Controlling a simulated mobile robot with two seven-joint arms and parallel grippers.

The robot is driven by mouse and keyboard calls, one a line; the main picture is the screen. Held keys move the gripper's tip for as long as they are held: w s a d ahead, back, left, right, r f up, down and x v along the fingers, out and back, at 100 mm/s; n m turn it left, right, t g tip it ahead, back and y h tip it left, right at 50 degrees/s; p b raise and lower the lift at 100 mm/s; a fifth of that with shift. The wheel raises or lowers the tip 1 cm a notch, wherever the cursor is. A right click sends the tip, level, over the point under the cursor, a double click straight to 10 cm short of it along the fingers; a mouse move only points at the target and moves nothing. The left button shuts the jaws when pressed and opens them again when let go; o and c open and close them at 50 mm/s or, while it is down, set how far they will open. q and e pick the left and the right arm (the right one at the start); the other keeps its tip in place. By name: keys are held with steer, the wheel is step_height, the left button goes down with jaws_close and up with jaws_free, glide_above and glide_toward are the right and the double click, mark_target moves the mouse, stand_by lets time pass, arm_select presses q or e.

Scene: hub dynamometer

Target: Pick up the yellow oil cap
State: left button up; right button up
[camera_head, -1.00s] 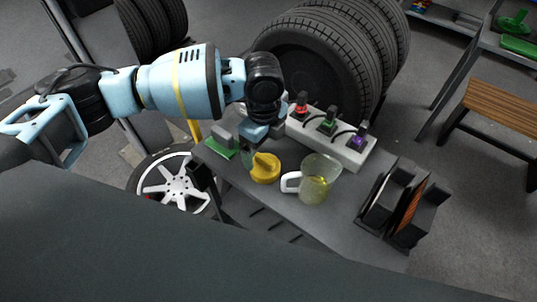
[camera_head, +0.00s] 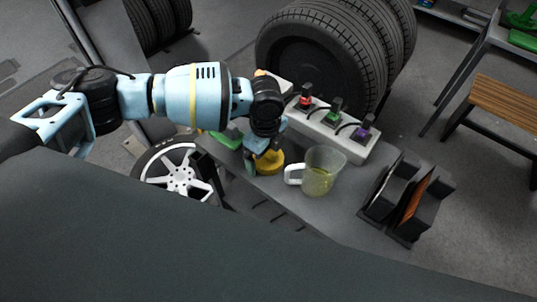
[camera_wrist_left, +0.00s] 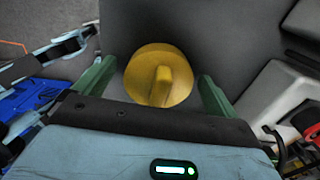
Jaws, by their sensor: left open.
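The yellow oil cap (camera_head: 270,163) lies on the grey table, a round disc with a raised grip bar on top. In the left wrist view the cap (camera_wrist_left: 158,76) is whole and sits between the two green fingers of my left gripper (camera_wrist_left: 156,88). The fingers are spread wide, with a gap on each side of the cap. In the head view my left gripper (camera_head: 262,160) is over the cap and partly hides it. I cannot tell the exact height of the fingertips above the table. My right gripper is not in view.
A clear jug (camera_head: 322,172) with yellowish liquid stands just right of the cap. A white block with coloured connectors (camera_head: 335,130) is behind it. A green item (camera_head: 228,137) is to the left. Dark holders (camera_head: 405,200) stand at the table's right end. Large tyres (camera_head: 310,65) are behind.

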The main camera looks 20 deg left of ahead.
arm_select(q)
steer(key=c, duration=1.1)
steer(key=shift+r, duration=0.1)
